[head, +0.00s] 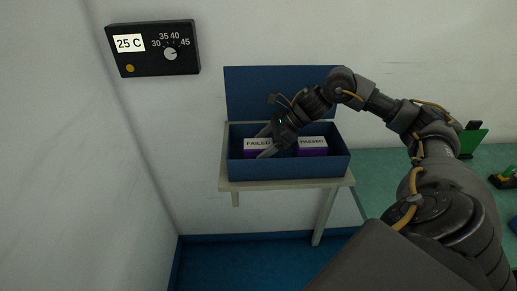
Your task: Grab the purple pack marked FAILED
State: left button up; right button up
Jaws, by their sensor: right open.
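The purple pack marked FAILED (256,144) sits in the left part of an open blue box (290,169). Its white label faces up and toward me. A second purple pack, marked PASSED (312,142), sits in the right part of the same box. My right gripper (263,144) is at the FAILED pack with its fingers spread, one behind and one at its front right. I cannot tell whether the fingers touch it. The gripper hides part of the space between the packs. My left gripper is out of view.
The box stands on a small light table (229,186) against the wall, its blue lid raised behind. A black thermostat panel (153,48) reading 25 C hangs on the wall at upper left. A green surface (381,167) with green items lies at right.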

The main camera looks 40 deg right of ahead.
jog(key=shift+x, duration=1.1)
jog(key=shift+w+r, duration=0.1)
jog(key=c, duration=1.4)
